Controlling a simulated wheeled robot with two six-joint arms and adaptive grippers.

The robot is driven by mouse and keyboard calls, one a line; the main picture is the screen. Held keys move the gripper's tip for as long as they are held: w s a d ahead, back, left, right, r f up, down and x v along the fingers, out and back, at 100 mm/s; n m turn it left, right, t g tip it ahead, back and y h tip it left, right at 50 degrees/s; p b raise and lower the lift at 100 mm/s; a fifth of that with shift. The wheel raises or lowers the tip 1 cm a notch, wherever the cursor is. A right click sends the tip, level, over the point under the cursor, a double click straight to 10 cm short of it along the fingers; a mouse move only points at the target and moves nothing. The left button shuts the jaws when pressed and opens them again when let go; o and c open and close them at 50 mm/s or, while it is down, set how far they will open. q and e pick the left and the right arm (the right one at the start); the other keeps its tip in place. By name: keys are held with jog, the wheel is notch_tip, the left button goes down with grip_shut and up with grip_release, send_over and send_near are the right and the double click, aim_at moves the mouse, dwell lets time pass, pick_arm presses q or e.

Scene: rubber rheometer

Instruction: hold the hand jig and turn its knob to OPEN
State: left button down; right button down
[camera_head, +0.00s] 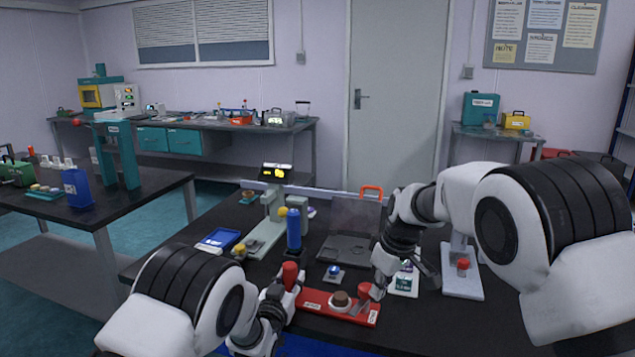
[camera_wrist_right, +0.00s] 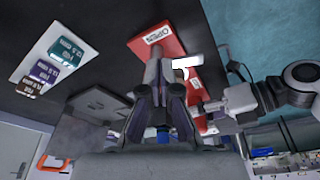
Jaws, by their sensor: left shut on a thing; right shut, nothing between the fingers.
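The hand jig is a red flat base (camera_head: 316,299) with pale labels, lying on the dark table. A label reading OPEN (camera_wrist_right: 153,35) shows at one end of the jig (camera_wrist_right: 172,46) in the right wrist view. A brown round part (camera_head: 341,299) sits on its middle, and a red upright part (camera_head: 364,291) stands near its right end. My left gripper (camera_head: 290,292) is shut on the jig at its left end, by a red grip (camera_head: 290,272). My right gripper (camera_wrist_right: 162,82) is shut and empty, close over the jig's right end. Its fingers partly hide the jig, and I cannot tell whether they touch it.
A small stand with a blue top (camera_head: 333,271) is just behind the jig.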

jog(key=shift+f, duration=0.3)
jog(key=shift+w+a, duration=0.15)
jog(key=shift+w, duration=0.1)
dwell(0.5)
jog(key=shift+w+d, duration=0.25)
jog(key=shift+w, duration=0.05)
dwell(0.3)
jog(key=shift+s+d+r, duration=0.15)
jog(key=shift+s+d, duration=0.1)
jog(key=shift+d, duration=0.1)
jog(key=v, duration=0.3)
jog(key=w+a+v, duration=0.1)
jog(key=v, duration=0.1)
jog(key=shift+s+d+r, duration=0.1)
jog(key=shift+r, duration=0.35)
jog(key=shift+r, duration=0.1)
